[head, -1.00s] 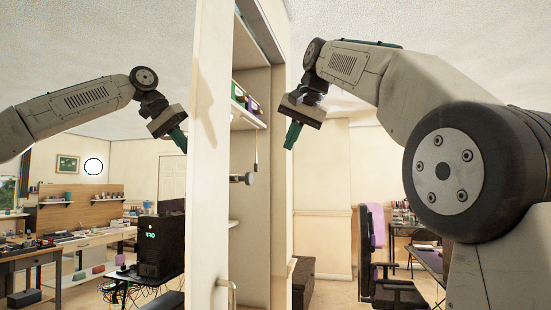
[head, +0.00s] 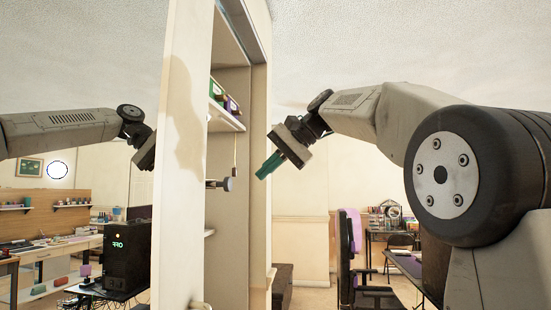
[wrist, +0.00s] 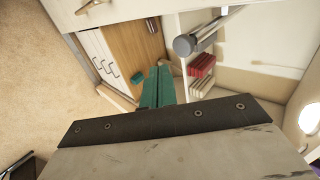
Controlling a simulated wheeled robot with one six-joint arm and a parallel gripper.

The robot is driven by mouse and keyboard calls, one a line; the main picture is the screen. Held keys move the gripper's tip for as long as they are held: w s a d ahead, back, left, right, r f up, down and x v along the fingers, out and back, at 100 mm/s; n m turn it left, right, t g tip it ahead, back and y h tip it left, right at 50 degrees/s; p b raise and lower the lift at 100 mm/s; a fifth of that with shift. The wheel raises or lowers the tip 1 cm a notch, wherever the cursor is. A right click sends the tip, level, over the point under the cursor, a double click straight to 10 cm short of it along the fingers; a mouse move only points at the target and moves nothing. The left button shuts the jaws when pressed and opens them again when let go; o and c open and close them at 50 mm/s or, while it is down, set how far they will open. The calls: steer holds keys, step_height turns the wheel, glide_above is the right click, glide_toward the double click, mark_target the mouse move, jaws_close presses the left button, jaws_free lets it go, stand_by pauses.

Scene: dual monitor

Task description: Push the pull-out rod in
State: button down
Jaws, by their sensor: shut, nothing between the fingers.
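The pull-out rod (head: 226,184) is a metal bar with a dark round end cap. It sticks out from inside a tall, open, cream cabinet (head: 262,150). In the wrist view the rod (wrist: 208,32) is at the top, right of the fingers, with its cap toward me. My gripper (head: 263,174) has teal fingers, shut and empty, pointing down and left. It is right of the rod and slightly higher in the head picture, with a visible gap. The fingers also show in the wrist view (wrist: 158,72), apart from the rod.
A shelf (head: 225,119) with small boxes is above the rod. A chair (head: 350,250) and desk stand at right. In the wrist view, a drawer front with a knob (wrist: 88,6) is at upper left.

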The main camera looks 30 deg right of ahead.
mark_target(231, 188)
steer(key=w+a, duration=0.1)
steer(key=w+a+f, duration=0.1)
steer(key=a, duration=0.1)
steer(key=w+a+f, duration=0.1)
steer(key=a, duration=0.1)
steer(key=shift+w, duration=0.35)
steer(key=shift+w, duration=0.1)
